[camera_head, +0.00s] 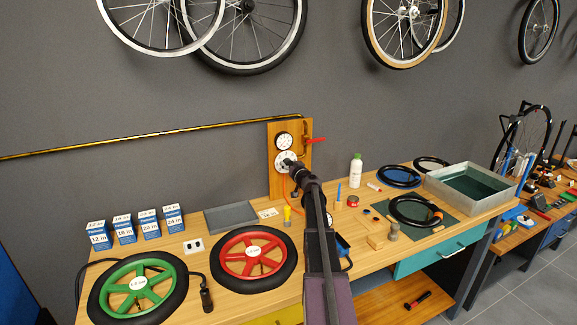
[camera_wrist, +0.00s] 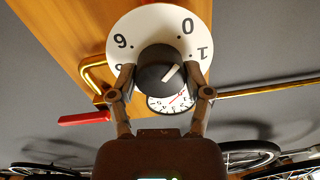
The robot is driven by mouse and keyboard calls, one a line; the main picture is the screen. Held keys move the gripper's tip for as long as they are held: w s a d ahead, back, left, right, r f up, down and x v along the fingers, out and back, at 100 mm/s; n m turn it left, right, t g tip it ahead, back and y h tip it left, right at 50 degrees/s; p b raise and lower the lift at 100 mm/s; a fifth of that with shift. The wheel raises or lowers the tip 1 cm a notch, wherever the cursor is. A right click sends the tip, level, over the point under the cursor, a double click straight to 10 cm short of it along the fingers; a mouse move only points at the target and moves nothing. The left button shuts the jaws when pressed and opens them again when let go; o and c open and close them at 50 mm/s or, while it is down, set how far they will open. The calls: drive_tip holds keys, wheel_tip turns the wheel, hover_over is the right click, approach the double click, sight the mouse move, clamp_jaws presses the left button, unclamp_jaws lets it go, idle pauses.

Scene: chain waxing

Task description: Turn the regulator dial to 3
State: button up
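The regulator dial (camera_wrist: 158,64) is a black knob with a white pointer line, in front of a white disc (camera_wrist: 150,22) with black numbers. In the wrist view the pointer slants up and right, toward the 0 and 1 side; the exact mark is unclear. My gripper (camera_wrist: 160,74) has one finger on each side of the knob, at its rim. I cannot tell whether the fingers touch it. The 3 is not visible. In the head view, my gripper (camera_head: 288,167) reaches the disc (camera_head: 281,157) on the wooden board and partly covers it.
A round gauge (camera_head: 284,141) sits above the dial and also shows in the wrist view (camera_wrist: 172,100). A red lever (camera_head: 315,141) is at the upper right on a brass pipe (camera_head: 150,139). The workbench below holds wheels, boxes and a metal tray (camera_head: 472,186).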

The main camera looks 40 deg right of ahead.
drive_tip(key=c, duration=0.4)
drive_tip(key=shift+m, duration=0.6)
drive_tip(key=m, duration=0.5)
drive_tip(key=shift+d+m, duration=0.1)
drive_tip(key=shift+m, duration=0.2)
drive_tip(key=m, duration=1)
drive_tip(key=shift+h, duration=0.3)
drive_tip(key=m, duration=0.3)
drive_tip(key=shift+m+b, duration=0.3)
drive_tip(key=shift+m, duration=0.1)
drive_tip(key=m, duration=0.6)
drive_tip(key=shift+f+m, duration=0.1)
drive_tip(key=shift+m, duration=0.3)
